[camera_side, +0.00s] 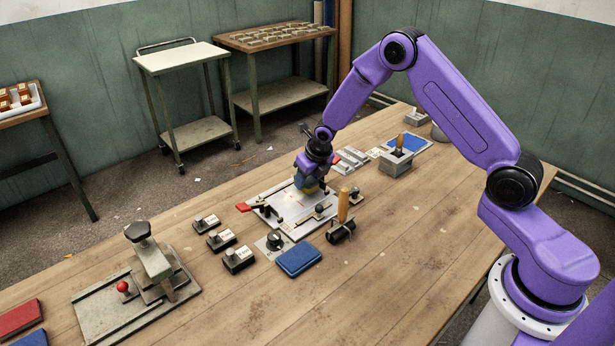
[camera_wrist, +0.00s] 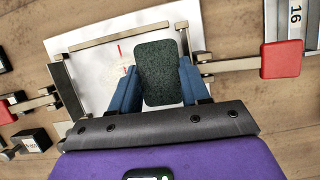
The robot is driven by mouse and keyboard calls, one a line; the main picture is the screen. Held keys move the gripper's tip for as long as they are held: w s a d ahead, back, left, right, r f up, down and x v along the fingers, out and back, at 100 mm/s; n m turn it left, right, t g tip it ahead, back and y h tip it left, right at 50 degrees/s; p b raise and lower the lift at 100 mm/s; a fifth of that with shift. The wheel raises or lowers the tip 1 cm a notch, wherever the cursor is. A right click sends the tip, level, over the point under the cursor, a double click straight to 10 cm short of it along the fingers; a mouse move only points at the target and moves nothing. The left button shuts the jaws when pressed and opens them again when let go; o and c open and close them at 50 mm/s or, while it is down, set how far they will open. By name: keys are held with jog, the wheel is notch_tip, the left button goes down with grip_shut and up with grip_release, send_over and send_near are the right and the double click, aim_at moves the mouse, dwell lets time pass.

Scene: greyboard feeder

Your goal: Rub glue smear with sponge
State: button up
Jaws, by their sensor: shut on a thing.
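My gripper (camera_side: 306,180) is low over the pale feeder plate (camera_side: 276,222) in the side view. In the wrist view its two blue fingers are shut on the sponge (camera_wrist: 160,72), which shows a dark green, rough face. The sponge is over a white sheet (camera_wrist: 95,65) framed by metal guide bars. I cannot tell whether the sponge touches the sheet. Short red marks (camera_wrist: 120,51) show on the sheet left of the sponge. I cannot make out the glue smear; part of the sheet is hidden by the sponge and fingers.
A red-tipped clamp (camera_wrist: 282,59) sits right of the sheet. A wooden-handled roller (camera_side: 342,222), a dial (camera_side: 274,242), a blue pad (camera_side: 299,260) and several labelled black blocks (camera_side: 222,239) stand near the plate. A grey press (camera_side: 150,275) is at front left.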

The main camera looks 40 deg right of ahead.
aim_at(297, 194)
jog(key=shift+f, duration=0.65)
jog(key=shift+a, duration=0.15)
jog(key=shift+a, duration=4.95)
jog(key=shift+d, duration=0.1)
jog(key=shift+d, duration=1.55)
jog(key=shift+d+f, duration=0.15)
jog(key=shift+d, duration=1.8)
jog(key=shift+s+d, duration=0.1)
jog(key=shift+d, duration=1.45)
